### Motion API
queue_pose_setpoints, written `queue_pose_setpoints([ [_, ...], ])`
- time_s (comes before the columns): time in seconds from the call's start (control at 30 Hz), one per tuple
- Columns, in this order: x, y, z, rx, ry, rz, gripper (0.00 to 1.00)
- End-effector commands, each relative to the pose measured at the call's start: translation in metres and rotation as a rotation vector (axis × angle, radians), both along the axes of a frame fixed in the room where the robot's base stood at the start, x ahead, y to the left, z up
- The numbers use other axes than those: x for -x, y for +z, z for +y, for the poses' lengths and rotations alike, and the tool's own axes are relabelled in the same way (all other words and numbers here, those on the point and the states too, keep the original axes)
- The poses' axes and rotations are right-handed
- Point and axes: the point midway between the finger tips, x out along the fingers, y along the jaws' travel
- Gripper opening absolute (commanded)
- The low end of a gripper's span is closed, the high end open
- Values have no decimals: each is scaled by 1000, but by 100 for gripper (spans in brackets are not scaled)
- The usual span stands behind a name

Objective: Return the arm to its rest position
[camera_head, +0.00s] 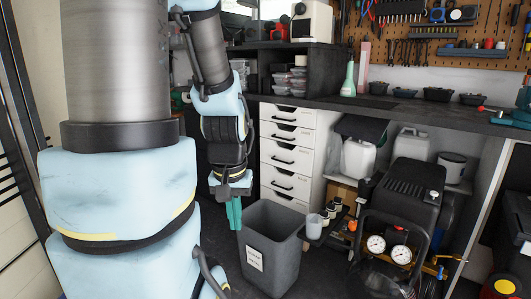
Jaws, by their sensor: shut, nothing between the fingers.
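My gripper (234,214) hangs at the end of my light-blue arm, left of the picture's middle. Its teal fingers point down and are shut, with nothing seen between them. The fingers are beside the upper left edge of a grey bin in the picture; I cannot tell the gap in depth. My upper arm links fill much of the left side and hide what lies behind them.
The grey bin (272,222) stands on the floor. White drawers (285,150) stand behind it under the dark worktop (420,112). A compressor with gauges (405,200) is at the right. A green bottle (348,80) stands on the worktop below a pegboard (400,30).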

Motion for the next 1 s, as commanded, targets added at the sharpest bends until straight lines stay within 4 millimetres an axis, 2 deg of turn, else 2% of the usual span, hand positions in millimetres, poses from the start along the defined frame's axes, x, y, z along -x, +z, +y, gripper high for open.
queue_pose_setpoints([
  [0.03, 0, 33, 0, 0, 0, 0, 0],
  [0.1, 0, 55, 0, 0, 0, 0, 0],
  [0.3, 0, 108, 0, 0, 0, 0, 0],
  [0.4, 0, 124, 0, 0, 0, 0, 0],
  [0.57, 0, 134, 0, 0, 0, 0, 0],
  [1.0, 0, 132, 0, 0, 0, -1, 0],
])
